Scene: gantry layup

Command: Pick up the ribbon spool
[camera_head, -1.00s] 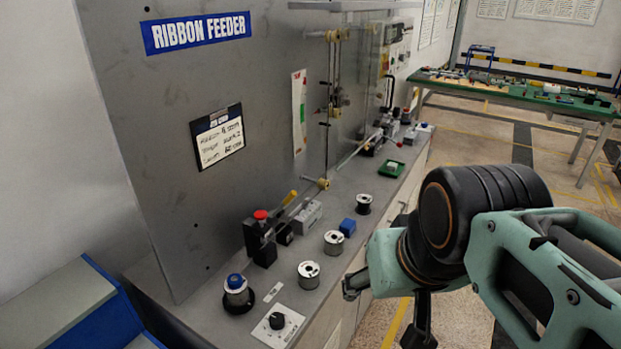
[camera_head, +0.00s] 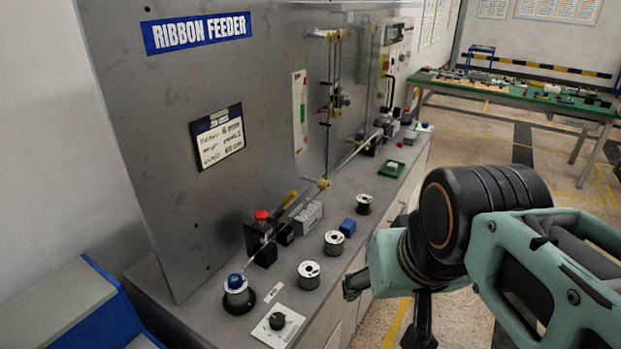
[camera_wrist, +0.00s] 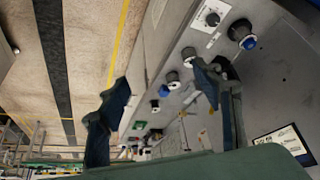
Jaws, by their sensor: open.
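Several spools stand along the grey bench; which one is the ribbon spool I cannot tell. One with a blue cap (camera_head: 238,295) stands at the near left on a black base; it also shows in the wrist view (camera_wrist: 242,35). Plain silver spools stand further along: a near one (camera_head: 309,274), a middle one (camera_head: 334,243) and a dark-based far one (camera_head: 364,204). My gripper (camera_head: 386,308) is open and empty, right of the spools near the bench's front edge. In the wrist view its fingers (camera_wrist: 162,80) are spread apart, with spools beyond them.
The tall grey ribbon feeder panel (camera_head: 190,120) rises behind the spools. A green table (camera_head: 520,93) stands at the back right. Floor is clear between.

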